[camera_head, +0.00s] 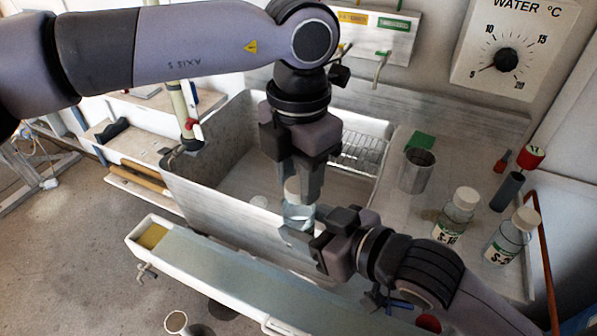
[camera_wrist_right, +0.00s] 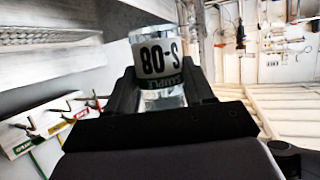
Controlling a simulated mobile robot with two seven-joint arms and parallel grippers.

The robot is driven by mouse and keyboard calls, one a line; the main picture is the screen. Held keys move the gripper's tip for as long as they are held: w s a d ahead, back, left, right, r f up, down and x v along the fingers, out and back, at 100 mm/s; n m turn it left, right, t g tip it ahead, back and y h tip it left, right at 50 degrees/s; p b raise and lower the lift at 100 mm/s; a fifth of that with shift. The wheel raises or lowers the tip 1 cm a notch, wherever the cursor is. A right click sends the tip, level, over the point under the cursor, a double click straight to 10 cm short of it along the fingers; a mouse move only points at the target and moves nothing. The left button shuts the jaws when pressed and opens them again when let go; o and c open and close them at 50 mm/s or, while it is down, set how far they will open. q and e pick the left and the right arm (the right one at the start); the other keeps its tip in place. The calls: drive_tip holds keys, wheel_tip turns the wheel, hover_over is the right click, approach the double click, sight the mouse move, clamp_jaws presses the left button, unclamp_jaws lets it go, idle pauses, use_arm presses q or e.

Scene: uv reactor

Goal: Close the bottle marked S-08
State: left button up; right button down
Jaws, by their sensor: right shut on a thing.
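The clear bottle marked S-08 (camera_head: 298,216) is over the front edge of the sink. Its label shows upside down in the right wrist view (camera_wrist_right: 158,58). My right gripper (camera_head: 302,236) is shut on this bottle from the lower right. My left gripper (camera_head: 302,188) points down from above, right over the bottle's top. A beige cap (camera_head: 292,189) shows at its fingertips, partly hidden by a finger. I cannot tell whether the fingers grip the cap, or whether the cap touches the bottle's neck.
Two capped bottles (camera_head: 457,214) (camera_head: 511,236) and a metal cup (camera_head: 417,171) stand on the counter at right. The sink (camera_head: 215,180) with a wire rack (camera_head: 360,155) lies behind my grippers. A long trough (camera_head: 230,275) runs in front. A red-capped item (camera_head: 530,156) is at far right.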

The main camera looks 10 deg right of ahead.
use_arm(q)
drive_tip(key=shift+c, duration=0.3)
drive_tip(key=o, duration=1.2)
drive_tip(key=shift+o, duration=0.2)
wheel_tip(320, 180, up, 12)
